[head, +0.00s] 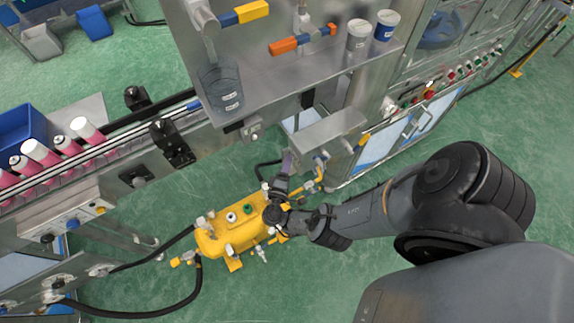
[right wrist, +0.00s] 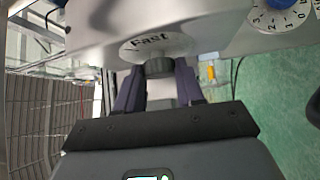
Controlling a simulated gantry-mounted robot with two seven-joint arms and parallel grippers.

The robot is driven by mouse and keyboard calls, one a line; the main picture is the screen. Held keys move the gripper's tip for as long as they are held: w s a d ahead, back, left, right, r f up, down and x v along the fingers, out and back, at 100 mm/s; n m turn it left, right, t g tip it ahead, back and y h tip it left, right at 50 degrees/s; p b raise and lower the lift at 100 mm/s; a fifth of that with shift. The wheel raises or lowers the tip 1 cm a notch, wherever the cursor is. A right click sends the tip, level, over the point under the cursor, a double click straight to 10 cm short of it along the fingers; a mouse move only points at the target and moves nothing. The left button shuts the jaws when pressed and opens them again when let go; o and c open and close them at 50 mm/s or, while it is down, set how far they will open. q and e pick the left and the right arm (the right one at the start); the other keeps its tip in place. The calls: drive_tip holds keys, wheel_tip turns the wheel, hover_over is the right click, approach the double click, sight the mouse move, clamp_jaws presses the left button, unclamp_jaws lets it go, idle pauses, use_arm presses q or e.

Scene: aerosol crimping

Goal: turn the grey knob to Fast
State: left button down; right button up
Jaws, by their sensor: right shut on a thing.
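The dark grey knob (right wrist: 159,68) sits at the lower edge of a round white dial plate (right wrist: 165,47) in the right wrist view. The word "Fast" shows on the plate, just above the knob. My right gripper (right wrist: 159,82) is shut on the knob, with one purple-grey finger on each side. In the head view my right gripper (head: 289,163) reaches up to the underside of a steel box (head: 330,137), and the knob is hidden there. I cannot tell exactly where the knob points. My left gripper is not in view.
A second dial with a blue knob (right wrist: 281,3) and numbers is at the right wrist view's upper right. A yellow tank (head: 235,228) with fittings stands below my right wrist. A conveyor with pink cans (head: 40,152) runs at left. Green floor (head: 290,285) is open in front.

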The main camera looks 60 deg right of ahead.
drive_tip(key=o, duration=1)
drive_tip(key=shift+o, duration=0.2)
drive_tip(key=shift+a, duration=0.1)
drive_tip(key=r+p+v, duration=0.1)
drive_tip(key=v, duration=0.9)
drive_tip(key=shift+a+f, duration=0.35)
drive_tip(key=shift+f, duration=0.15)
